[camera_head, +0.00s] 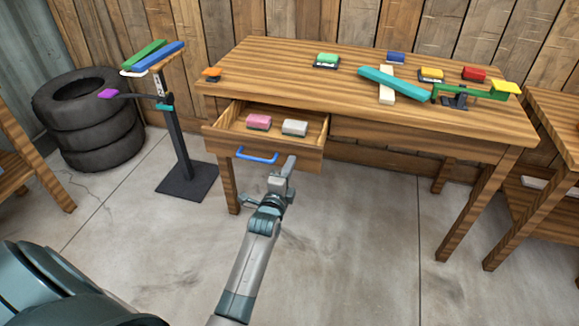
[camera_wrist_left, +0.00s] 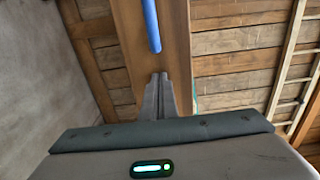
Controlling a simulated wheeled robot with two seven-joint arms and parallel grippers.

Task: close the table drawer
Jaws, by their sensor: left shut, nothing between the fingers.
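The wooden table (camera_head: 300,62) has its drawer (camera_head: 308,150) pulled out at the left end. A pink block (camera_head: 258,122) and a white block (camera_head: 294,127) lie in the drawer. A blue bar handle (camera_head: 257,155) is on the drawer front; it also shows in the left wrist view (camera_wrist_left: 151,24). My left gripper (camera_head: 290,160) is shut and empty, in front of the drawer front, to the right of the handle. In the left wrist view the fingertips (camera_wrist_left: 160,76) point at the wooden drawer front (camera_wrist_left: 172,35). I cannot tell whether they touch it.
Several coloured blocks, crossed teal and cream bars (camera_head: 388,84) and a green stand (camera_head: 470,93) are on the tabletop. A dark post stand (camera_head: 182,150) and stacked tyres (camera_head: 88,125) are at left. Another table (camera_head: 560,115) is at right. The floor in front is clear.

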